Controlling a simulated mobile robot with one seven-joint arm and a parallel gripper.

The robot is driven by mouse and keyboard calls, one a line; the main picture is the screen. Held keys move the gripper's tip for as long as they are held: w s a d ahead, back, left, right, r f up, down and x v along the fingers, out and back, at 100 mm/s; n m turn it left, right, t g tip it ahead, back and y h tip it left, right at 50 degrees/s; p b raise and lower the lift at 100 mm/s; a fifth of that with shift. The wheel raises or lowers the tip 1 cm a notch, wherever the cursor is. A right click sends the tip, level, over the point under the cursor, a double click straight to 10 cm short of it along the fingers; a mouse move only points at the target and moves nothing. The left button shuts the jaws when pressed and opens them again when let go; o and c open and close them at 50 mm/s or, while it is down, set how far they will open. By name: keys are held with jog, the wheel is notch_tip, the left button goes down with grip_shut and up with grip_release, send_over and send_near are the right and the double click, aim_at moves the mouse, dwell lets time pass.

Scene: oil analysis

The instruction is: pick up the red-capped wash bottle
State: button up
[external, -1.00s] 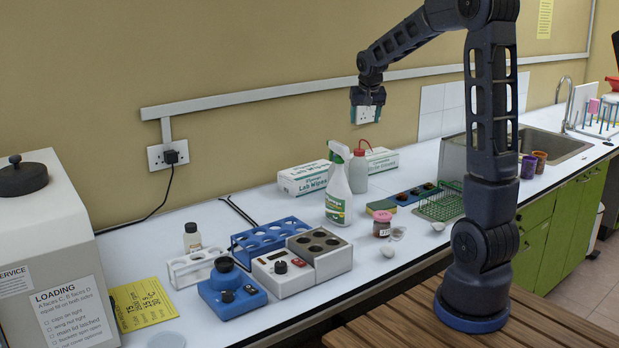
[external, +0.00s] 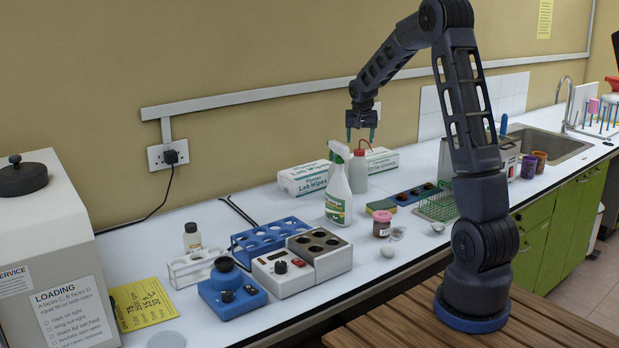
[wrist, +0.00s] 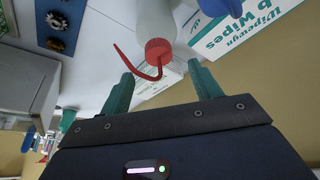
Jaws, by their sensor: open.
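The red-capped wash bottle (external: 358,172) stands upright on the bench, behind and to the right of the white spray bottle (external: 338,190). In the wrist view its red cap (wrist: 158,50) and curved red spout show just beyond the fingertips, with the pale body (wrist: 155,18) running off the top edge. My gripper (external: 361,138) points down just above the bottle's cap. In the wrist view my gripper (wrist: 161,72) is open, with its two green fingers apart on either side of the spout. Nothing is held between them.
A lab wipes box (external: 303,178) stands left of the bottle and a gloves box (external: 382,160) stands behind it. The wall is close behind.

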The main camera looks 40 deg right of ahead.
aim_at(360, 149)
jog(key=shift+s+x, duration=0.2)
jog(key=shift+x, duration=2.6)
grip_shut()
